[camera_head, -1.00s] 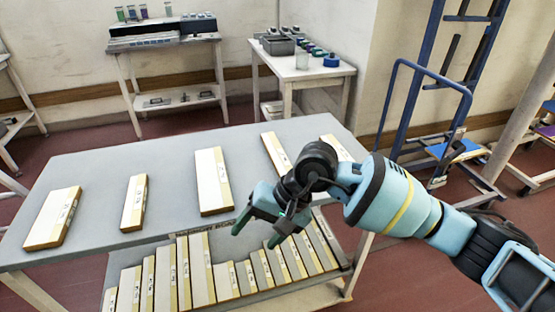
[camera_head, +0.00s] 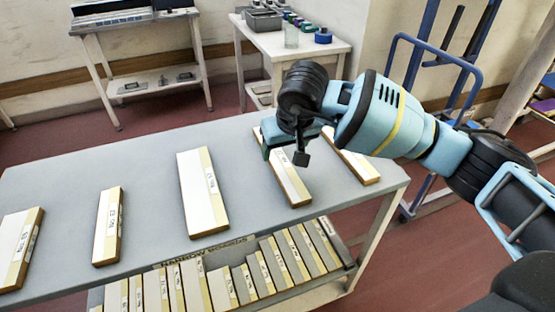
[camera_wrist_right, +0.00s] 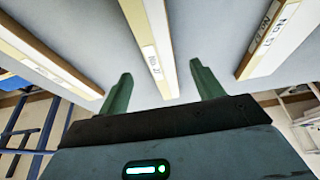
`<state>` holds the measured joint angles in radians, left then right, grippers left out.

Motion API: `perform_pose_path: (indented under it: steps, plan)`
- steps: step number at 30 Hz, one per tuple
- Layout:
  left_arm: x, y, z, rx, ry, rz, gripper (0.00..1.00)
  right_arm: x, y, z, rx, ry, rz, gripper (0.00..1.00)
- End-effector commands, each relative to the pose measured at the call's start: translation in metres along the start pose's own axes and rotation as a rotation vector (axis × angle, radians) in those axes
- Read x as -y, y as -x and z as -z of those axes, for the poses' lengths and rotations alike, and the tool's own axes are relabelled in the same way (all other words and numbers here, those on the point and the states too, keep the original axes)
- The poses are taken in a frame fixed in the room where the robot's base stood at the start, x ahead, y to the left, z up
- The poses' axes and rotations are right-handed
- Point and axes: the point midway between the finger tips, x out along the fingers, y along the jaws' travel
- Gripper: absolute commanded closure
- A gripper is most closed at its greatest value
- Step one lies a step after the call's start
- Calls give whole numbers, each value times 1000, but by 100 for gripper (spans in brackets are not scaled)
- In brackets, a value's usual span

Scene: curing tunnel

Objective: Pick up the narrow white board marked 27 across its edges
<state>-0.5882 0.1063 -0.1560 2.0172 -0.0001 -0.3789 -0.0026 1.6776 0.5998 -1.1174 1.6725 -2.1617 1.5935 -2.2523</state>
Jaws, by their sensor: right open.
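The narrow white board marked 27 (camera_head: 292,187) lies on the grey table, partly hidden under my right gripper (camera_head: 284,155) in the head view. In the right wrist view, the same board (camera_wrist_right: 150,40) has a pale yellow strip with a label reading 27 and runs lengthwise between the two green fingers of the right gripper (camera_wrist_right: 161,72). The gripper is open, with one finger to each side of the board and gaps showing. It looks to be just over the board; the exact height is unclear. My left gripper is not in view.
A wider board (camera_head: 203,192) lies left of it and another board (camera_head: 351,158) lies right, with bare table between. Two more boards, one narrow (camera_head: 108,226) and one wider (camera_head: 19,248), lie farther left. A lower rack (camera_head: 205,245) holds a row of boards.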

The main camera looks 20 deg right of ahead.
Motion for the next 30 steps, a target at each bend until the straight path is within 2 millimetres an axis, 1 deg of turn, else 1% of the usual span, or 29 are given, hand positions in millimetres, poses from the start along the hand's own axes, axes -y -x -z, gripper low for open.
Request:
perform_pose_path:
  steps: [5,10,16,19,25,26,30]
  plan:
    - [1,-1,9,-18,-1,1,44,0,-4,0,0,0,0,34]
    - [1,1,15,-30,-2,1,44,0,-25,-4,3,0,1,34]
    - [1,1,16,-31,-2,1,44,-1,-49,-4,0,0,2,34]
    - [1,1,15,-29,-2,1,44,-1,-53,-3,-2,0,1,34]
    - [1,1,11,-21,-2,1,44,-1,-53,-3,-3,1,1,34]
    - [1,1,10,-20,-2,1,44,-1,-53,-3,-3,0,1,36]
    - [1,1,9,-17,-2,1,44,-1,-53,-3,-2,0,1,55]
